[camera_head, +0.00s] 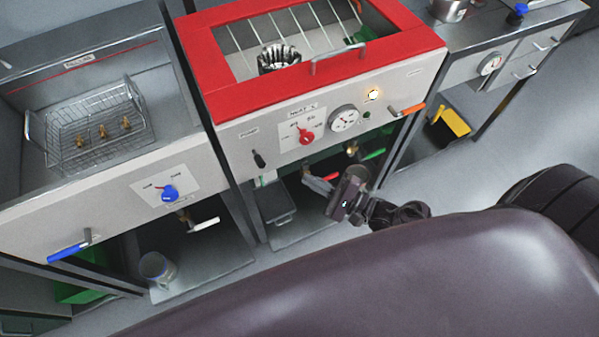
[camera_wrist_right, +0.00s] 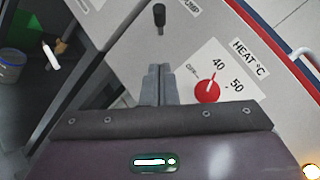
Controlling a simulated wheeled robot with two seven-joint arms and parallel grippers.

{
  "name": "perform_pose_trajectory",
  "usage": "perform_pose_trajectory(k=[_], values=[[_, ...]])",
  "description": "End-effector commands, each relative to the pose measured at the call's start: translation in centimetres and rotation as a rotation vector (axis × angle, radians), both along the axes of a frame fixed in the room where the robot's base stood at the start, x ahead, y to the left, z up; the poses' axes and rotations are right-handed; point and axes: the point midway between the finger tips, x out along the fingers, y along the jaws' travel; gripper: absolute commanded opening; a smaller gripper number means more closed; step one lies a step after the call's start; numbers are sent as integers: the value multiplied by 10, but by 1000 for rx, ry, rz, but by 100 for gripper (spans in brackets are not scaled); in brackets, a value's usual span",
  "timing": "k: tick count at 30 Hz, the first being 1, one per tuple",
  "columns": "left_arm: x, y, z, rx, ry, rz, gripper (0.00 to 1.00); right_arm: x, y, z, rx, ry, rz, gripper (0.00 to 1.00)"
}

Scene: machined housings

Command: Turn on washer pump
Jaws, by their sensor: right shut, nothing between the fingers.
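The washer is a red-rimmed tank (camera_head: 228,109) with a light front panel. Its pump switch, a black lever (camera_head: 259,159) under the PUMP label (camera_head: 249,131), points downward in the head view. In the right wrist view, the lever (camera_wrist_right: 159,17) stands beyond my fingertips, with a visible gap. My right gripper (camera_head: 309,178) is in front of the panel, below and right of the lever in the head view. In the right wrist view its fingers (camera_wrist_right: 158,70) are shut with nothing between them. My left gripper is not in view.
A red heat knob (camera_head: 306,137) sits right of the lever, then a gauge (camera_head: 344,118) and a lit lamp (camera_head: 373,95). An orange handle (camera_head: 407,109) and a red-handled valve (camera_head: 326,178) are nearby. A wire basket (camera_head: 98,128) lies in the left sink.

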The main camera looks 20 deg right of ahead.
Motion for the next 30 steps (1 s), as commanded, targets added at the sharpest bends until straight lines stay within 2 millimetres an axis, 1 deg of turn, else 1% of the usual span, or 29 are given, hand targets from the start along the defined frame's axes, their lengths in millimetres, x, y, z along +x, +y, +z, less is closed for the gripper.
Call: perform_pose_trajectory(k=[1,3,8,12,15,26,29,30], values=[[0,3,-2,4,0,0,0,-8,-7,-3,-3,3,0,0],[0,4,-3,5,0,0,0,-15,-12,-3,-3,2,0,0],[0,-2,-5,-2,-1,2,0,-24,-19,-3,-2,0,0,0],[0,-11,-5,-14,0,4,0,-26,-21,-2,-1,-1,0,0],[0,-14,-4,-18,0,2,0,-26,-21,-2,-1,-1,0,0],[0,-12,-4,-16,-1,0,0,-26,-21,-3,-5,0,-1,0],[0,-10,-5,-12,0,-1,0,-26,-20,-18,-67,1,-20,0],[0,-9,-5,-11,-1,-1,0,-26,-20,-31,-122,2,-35,0]])
